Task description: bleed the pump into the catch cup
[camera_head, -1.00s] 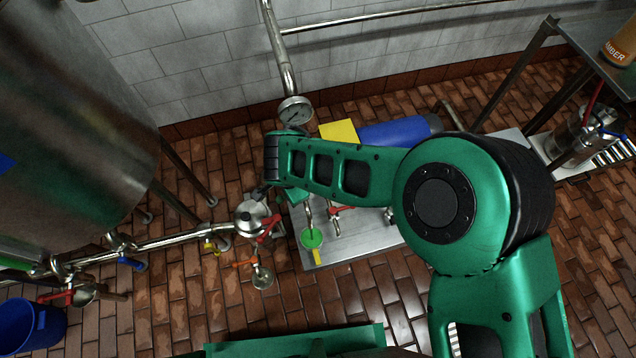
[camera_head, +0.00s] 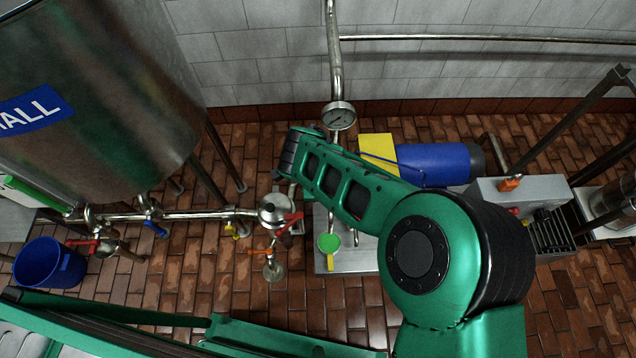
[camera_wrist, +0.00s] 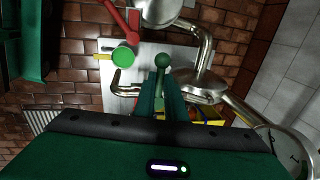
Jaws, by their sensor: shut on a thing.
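The catch cup (camera_head: 329,243) shows as a green disc with a yellow strip beside it, on the pump's metal base plate (camera_head: 343,262). The cup is also in the wrist view (camera_wrist: 124,58), left of my fingers. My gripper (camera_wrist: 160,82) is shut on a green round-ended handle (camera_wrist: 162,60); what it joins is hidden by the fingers. The pump's blue motor (camera_head: 432,164) lies behind my arm. Its steel body (camera_wrist: 200,86) is right of my fingers in the wrist view. In the head view my forearm hides the fingers and much of the pump.
A pressure gauge (camera_head: 338,116) stands on the upright pipe behind my wrist. A red lever (camera_head: 292,218) and an orange-handled valve (camera_head: 262,251) are left of the cup. The tank (camera_head: 95,110) and blue bucket (camera_head: 50,263) stand left. Brick floor in front is partly clear.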

